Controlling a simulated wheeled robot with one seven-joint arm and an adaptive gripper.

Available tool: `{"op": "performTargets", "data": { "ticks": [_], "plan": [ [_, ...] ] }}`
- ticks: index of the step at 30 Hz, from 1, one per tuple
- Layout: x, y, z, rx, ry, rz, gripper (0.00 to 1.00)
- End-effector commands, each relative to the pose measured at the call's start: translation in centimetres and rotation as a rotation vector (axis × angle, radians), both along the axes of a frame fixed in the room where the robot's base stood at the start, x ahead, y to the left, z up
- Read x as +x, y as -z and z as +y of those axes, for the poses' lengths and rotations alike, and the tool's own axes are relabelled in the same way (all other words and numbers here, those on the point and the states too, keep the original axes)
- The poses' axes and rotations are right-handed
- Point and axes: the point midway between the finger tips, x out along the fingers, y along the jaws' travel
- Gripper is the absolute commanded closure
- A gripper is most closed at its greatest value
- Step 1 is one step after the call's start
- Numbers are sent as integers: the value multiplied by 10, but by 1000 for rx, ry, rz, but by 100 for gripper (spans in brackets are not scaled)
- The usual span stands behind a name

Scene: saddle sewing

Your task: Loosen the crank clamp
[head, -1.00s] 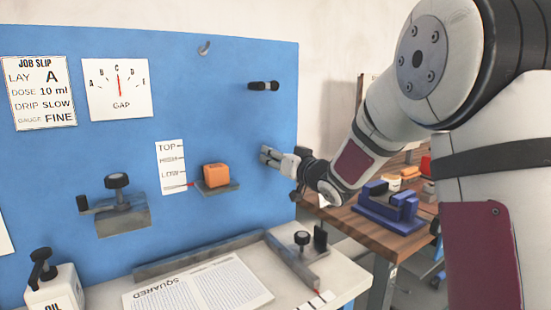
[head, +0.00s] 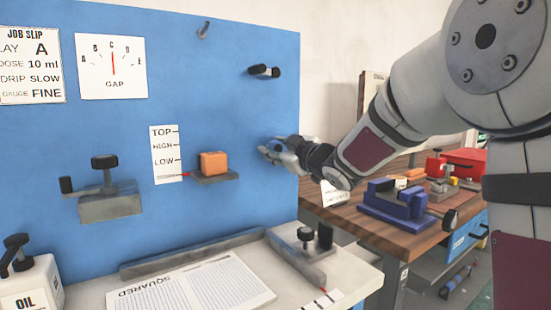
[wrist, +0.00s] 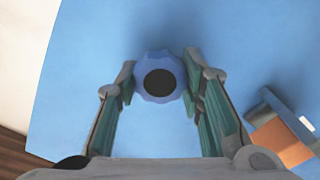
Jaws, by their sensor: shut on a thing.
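A round blue knob (wrist: 160,77) with a scalloped rim and a black centre sits on the blue panel in the wrist view. I take it for the crank clamp's knob, though no label shows. My gripper (wrist: 158,85) has one finger on each side of the knob and is shut on it. In the head view my gripper (head: 270,150) is at the right side of the panel, and the fingers mostly hide the knob. A black handle (head: 264,71) sticks out of the panel above my gripper.
An orange block (head: 214,163) sits on a small shelf left of my gripper; it shows in the wrist view (wrist: 283,143) too. A grey bracket with a black knob (head: 105,163) is further left. A wooden bench (head: 370,225) with a blue vise (head: 394,200) stands at right.

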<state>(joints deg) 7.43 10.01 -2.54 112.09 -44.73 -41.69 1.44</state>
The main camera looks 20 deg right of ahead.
Motion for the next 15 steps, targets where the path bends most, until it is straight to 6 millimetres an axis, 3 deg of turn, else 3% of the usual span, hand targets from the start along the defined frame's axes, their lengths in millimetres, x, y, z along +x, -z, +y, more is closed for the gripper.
{"op": "performTargets", "data": {
  "ticks": [15],
  "plan": [
    [0,3,2,-467,0,-155,93]
  ]
}}
